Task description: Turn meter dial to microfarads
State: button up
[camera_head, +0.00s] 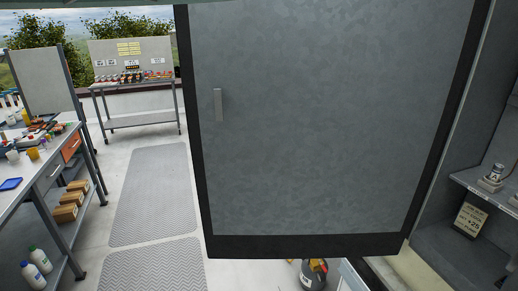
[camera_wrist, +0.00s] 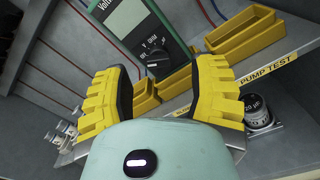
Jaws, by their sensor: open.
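The meter (camera_wrist: 148,32) shows in the wrist view, a green-edged dark case with a pale screen, tilted in the picture. Its round black dial (camera_wrist: 156,55) is on the lower part of the face, with small white marks around it. The marks are too small to read, so I cannot tell the dial's setting. My gripper (camera_wrist: 163,82) is open, its two yellow ribbed fingers spread left and right below the dial in the picture. Nothing is held between them. I cannot tell how far the fingers are from the dial. The meter does not show in the head view.
Yellow bins (camera_wrist: 248,36) and a shelf edge labelled PUMP TEST (camera_wrist: 268,76) lie right of the meter. In the head view a large grey door panel (camera_head: 330,120) blocks the middle; a workbench (camera_head: 35,165) stands left.

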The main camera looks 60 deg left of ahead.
jog(key=shift+b+x, duration=0.65)
jog(key=shift+x, duration=1.05)
jog(key=shift+o, duration=0.2)
grip_shut()
